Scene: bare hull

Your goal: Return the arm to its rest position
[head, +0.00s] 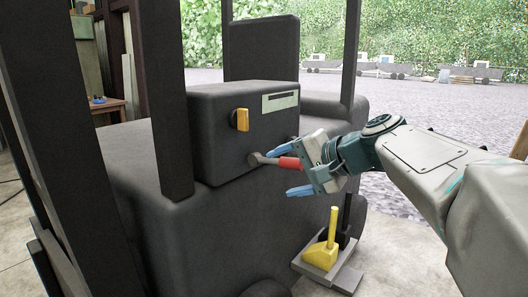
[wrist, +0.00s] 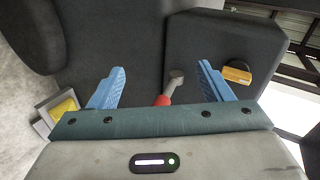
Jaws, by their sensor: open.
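My gripper (head: 288,170) is at the end of my arm, which reaches in from the right of the head view. Its two blue fingers are spread wide apart, also in the wrist view (wrist: 160,88). Between them is a lever with a red grip (head: 290,162) and a grey metal shaft, fixed to the front of a dark box (head: 230,150). The red grip shows partly in the wrist view (wrist: 162,100), its lower end hidden by the gripper body. The fingers stand on either side of the lever; I see no finger closed on it.
The dark box, with a yellow-orange knob (head: 242,120) and a pale panel (head: 280,101), is part of a large dark vehicle with posts (head: 172,100). A yellow pedal-like part (head: 321,253) sits on a grey step below my gripper. Open gravel ground (head: 430,110) lies behind my arm.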

